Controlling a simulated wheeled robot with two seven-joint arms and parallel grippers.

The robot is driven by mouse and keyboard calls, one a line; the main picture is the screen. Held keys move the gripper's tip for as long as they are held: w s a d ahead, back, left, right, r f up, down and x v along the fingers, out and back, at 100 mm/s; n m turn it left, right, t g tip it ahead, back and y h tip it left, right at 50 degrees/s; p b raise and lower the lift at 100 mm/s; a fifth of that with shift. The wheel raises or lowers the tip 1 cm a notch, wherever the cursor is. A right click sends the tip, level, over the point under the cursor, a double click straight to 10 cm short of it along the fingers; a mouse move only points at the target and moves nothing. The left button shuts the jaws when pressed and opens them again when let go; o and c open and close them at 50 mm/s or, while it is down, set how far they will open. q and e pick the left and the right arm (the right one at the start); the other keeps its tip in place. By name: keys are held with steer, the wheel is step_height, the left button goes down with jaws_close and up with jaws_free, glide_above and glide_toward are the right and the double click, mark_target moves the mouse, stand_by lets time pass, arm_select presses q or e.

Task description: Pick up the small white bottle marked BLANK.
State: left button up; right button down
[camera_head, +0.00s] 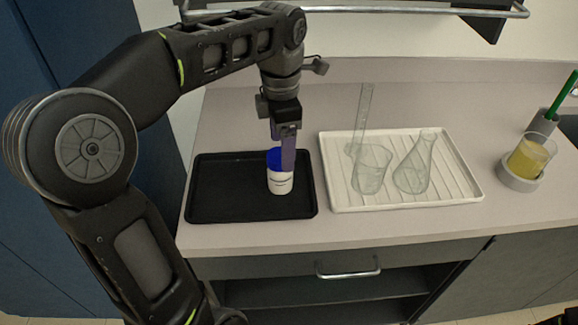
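A small white bottle (281,181) with a blue cap stands upright on the black tray (212,206); the dark marking on its front is too small to read. My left gripper (287,163) points down from above at the bottle. Its fingers overlap the right part of the blue cap in the picture. The near finger hides part of the cap and the far finger, so I cannot tell whether they are closed on it.
Right of the black tray, a white ribbed tray (455,193) holds a glass beaker (371,172), a glass flask (413,170) and a tall glass cylinder (363,112). A beaker of yellow liquid (529,158) sits at the right. A metal rail (410,10) runs above the counter.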

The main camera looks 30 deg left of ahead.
mark_target(280, 170)
arm_select(q)
steer(key=shift+s+r, duration=0.1)
steer(key=shift+s, duration=0.05)
steer(key=shift+f, duration=1.35)
steer(key=shift+f, duration=0.1)
step_height(280, 170, down, 5)
steer(key=shift+s+a+f+p, duration=0.1)
steer(key=shift+s+p, duration=0.05)
steer(key=shift+p, duration=0.25)
steer(key=shift+c, duration=0.6)
steer(key=c, duration=1.4)
steer(key=shift+r, duration=0.2)
steer(key=shift+c, duration=0.2)
